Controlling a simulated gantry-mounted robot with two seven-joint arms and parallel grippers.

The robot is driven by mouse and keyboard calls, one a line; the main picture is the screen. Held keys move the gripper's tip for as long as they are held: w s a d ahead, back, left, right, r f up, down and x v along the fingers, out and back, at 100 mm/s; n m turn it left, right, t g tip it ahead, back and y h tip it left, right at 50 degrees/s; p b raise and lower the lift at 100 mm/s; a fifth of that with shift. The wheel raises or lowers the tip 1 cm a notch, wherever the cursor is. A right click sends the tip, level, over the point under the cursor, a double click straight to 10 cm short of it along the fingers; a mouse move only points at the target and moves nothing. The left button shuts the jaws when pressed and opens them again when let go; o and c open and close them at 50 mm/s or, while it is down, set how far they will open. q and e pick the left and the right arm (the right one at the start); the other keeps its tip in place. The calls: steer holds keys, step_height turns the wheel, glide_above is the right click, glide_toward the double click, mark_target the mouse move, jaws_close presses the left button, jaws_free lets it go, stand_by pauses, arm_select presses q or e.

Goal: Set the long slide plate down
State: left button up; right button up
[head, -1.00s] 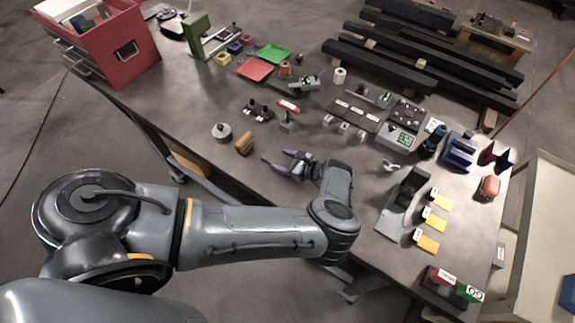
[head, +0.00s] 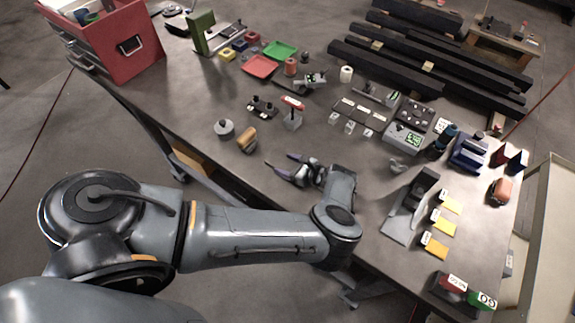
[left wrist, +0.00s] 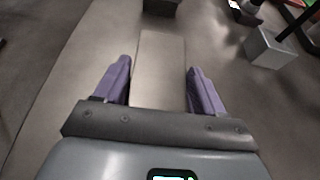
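The long slide plate (left wrist: 160,72) is a pale grey, flat strip between the purple fingers of my left gripper (left wrist: 159,82) in the left wrist view. Its edges run along the inner sides of both fingers, and its far end reaches past the fingertips. The near end is hidden by the gripper body. In the head view my left gripper (head: 281,161) is low over the front part of the table, and the plate hardly stands out against the grey top. I cannot tell whether the plate touches the table. My right gripper is not in view.
A tan roller (head: 246,140) and a round grey weight (head: 224,128) lie beyond the fingertips. A grey device (head: 411,205) and yellow pads (head: 443,226) are to the right.

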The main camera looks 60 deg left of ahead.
arm_select(q)
steer(key=o, duration=0.4)
steer(key=shift+r, duration=0.15)
steer(key=shift+w+d+r+p, duration=0.15)
steer(key=shift+w+d+p, duration=0.1)
steer(key=shift+p, duration=0.1)
steer(key=p+v, duration=0.4)
steer(key=v, duration=0.6)
steer(key=shift+d+r, duration=0.1)
steer(key=shift+d, duration=0.05)
steer(key=shift+w+d+r, duration=0.15)
steer(key=shift+w+d, duration=0.05)
steer(key=shift+d, duration=0.2)
